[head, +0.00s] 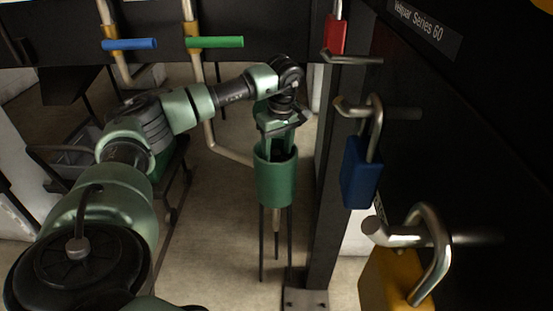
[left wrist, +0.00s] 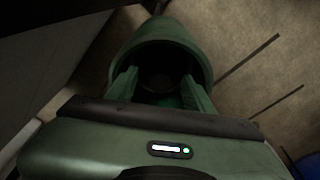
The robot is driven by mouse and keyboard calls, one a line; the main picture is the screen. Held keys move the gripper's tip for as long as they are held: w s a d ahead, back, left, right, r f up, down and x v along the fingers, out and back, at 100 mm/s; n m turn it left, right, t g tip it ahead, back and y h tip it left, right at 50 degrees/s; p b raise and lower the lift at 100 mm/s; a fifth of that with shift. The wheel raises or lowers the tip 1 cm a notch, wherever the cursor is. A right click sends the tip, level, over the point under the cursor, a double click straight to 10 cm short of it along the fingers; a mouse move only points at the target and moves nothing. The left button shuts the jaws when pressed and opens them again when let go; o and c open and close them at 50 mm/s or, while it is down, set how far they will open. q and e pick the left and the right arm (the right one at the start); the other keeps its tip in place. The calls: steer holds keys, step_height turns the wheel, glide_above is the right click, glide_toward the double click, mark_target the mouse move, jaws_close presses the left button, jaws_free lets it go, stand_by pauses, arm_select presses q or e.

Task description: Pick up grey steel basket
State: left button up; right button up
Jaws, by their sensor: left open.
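A dark grey open-topped container (head: 62,158) shows at the left of the head view, partly hidden behind my left arm. It may be the grey steel basket, but I cannot tell for sure. My left gripper (head: 276,150) points down, open, at the mouth of a green cup-like holder (head: 275,180). In the left wrist view its two fingers (left wrist: 162,88) stand apart at the holder's rim (left wrist: 165,40), and nothing shows between them. Whether the fingers touch the holder is unclear. My right gripper is not in view.
The green holder stands on thin dark legs beside a black post (head: 325,220). Red (head: 335,35), blue (head: 361,172) and yellow (head: 393,281) padlocks hang at the right. Pipes with blue (head: 130,44) and green (head: 216,42) handles are behind. Concrete floor (head: 215,245) is open left of the holder.

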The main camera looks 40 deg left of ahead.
arm_select(q)
steer(key=f, duration=0.3)
steer(key=shift+a+f, duration=0.25)
steer(key=shift+a, duration=0.1)
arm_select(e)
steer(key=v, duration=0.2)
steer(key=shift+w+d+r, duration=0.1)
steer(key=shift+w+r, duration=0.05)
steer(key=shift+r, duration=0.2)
arm_select(q)
steer(key=shift+c, duration=0.3)
jaws_close()
